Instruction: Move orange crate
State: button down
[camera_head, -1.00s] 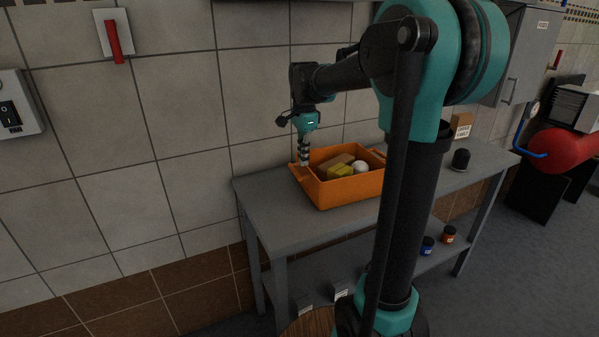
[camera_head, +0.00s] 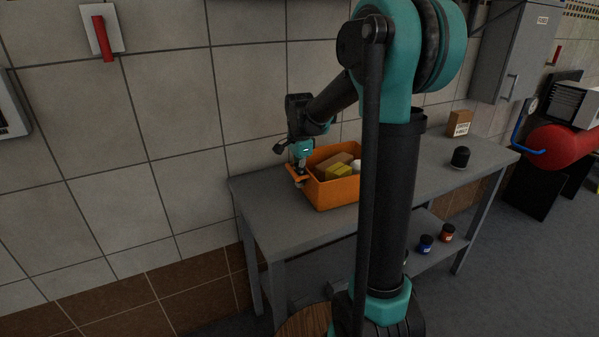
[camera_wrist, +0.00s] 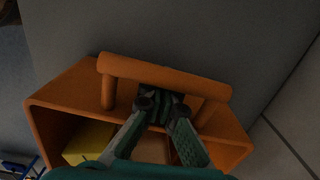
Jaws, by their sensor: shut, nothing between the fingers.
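The orange crate (camera_head: 335,192) stands upright on the grey table, partly hidden behind my arm in the head view. It holds a yellow block (camera_head: 339,170), a brown box (camera_head: 333,161) and a white object mostly hidden by my arm. My gripper (camera_head: 299,174) is at the crate's left-end handle, pointing down. In the wrist view my gripper (camera_wrist: 163,103) has its fingertips at the gap between the orange handle bar (camera_wrist: 180,77) and the crate's end wall (camera_wrist: 228,128). The fingers are shut with nothing between them. I cannot tell whether they touch the handle.
The grey table (camera_head: 270,215) has bare surface left of and in front of the crate. A black jar (camera_head: 460,157) and a small cardboard box (camera_head: 459,123) stand to the right. The tiled wall (camera_head: 180,110) is close behind. Small jars (camera_head: 426,244) sit on the lower shelf.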

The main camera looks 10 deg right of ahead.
jog(key=shift+d+f, duration=0.1)
dwell(0.3)
jog(key=w+d, duration=0.3)
jog(key=d, duration=0.6)
jog(key=w+d, duration=0.2)
jog(key=d, duration=0.7)
jog(key=w+d, duration=0.3)
jog(key=d, duration=0.7)
jog(key=shift+w, duration=0.3)
